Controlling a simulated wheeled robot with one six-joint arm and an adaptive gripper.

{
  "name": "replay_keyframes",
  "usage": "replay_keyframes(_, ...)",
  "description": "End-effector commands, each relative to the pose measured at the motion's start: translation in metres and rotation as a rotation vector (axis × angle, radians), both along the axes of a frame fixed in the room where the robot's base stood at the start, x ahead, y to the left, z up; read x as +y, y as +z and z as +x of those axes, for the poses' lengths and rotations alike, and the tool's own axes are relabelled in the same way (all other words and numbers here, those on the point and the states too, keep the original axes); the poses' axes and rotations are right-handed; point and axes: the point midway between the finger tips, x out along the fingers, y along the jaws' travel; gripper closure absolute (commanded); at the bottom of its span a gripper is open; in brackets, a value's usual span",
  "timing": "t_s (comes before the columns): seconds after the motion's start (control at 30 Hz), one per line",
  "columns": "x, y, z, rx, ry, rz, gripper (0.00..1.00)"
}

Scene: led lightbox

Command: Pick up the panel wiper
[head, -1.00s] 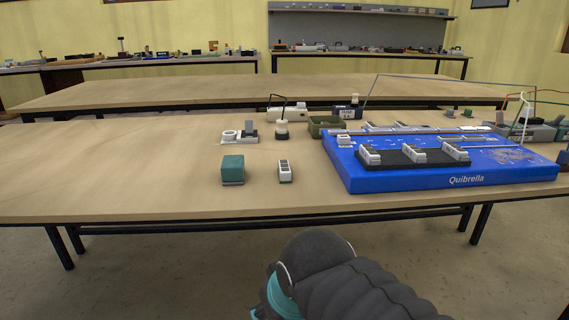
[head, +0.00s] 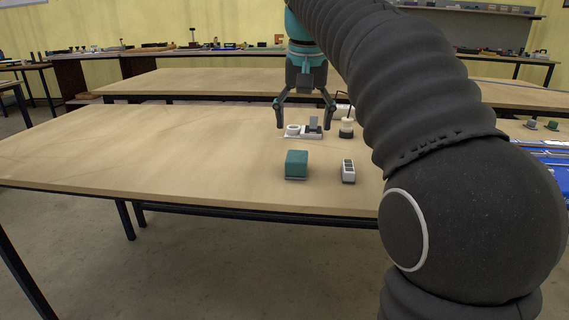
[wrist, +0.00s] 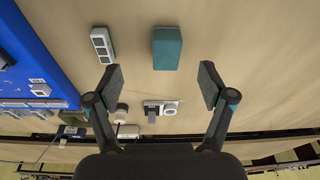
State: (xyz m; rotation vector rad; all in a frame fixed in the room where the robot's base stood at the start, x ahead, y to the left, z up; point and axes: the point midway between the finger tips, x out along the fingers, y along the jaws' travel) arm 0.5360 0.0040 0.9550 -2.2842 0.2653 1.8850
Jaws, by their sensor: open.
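The panel wiper appears to be the teal block (head: 296,163) with a thin grey base, lying on the near part of the wooden table. It also shows in the wrist view (wrist: 167,48), at top centre beyond the fingertips. My gripper (head: 304,122) is open and empty, pointing down above the table, higher in the head view than the block. In the wrist view my gripper (wrist: 160,80) has its fingers spread wide, with bare table between the tips. The block is apart from both fingers.
A white three-cell switch block (head: 348,170) lies right of the teal block. A white fixture with a ring (head: 293,131) and a round cream-topped knob (head: 346,128) stand behind. The blue board (wrist: 42,60) is beside them. The table's left side (head: 150,150) is clear.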

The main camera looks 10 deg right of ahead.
Motion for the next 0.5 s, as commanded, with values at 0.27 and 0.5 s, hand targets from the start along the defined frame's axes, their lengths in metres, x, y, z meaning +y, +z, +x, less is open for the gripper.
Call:
replay_keyframes(0.27,0.003,0.014,0.042,0.060,-0.057,0.003,0.19)
replay_keyframes(0.5,0.003,0.000,0.049,0.074,-0.070,0.003,0.19)
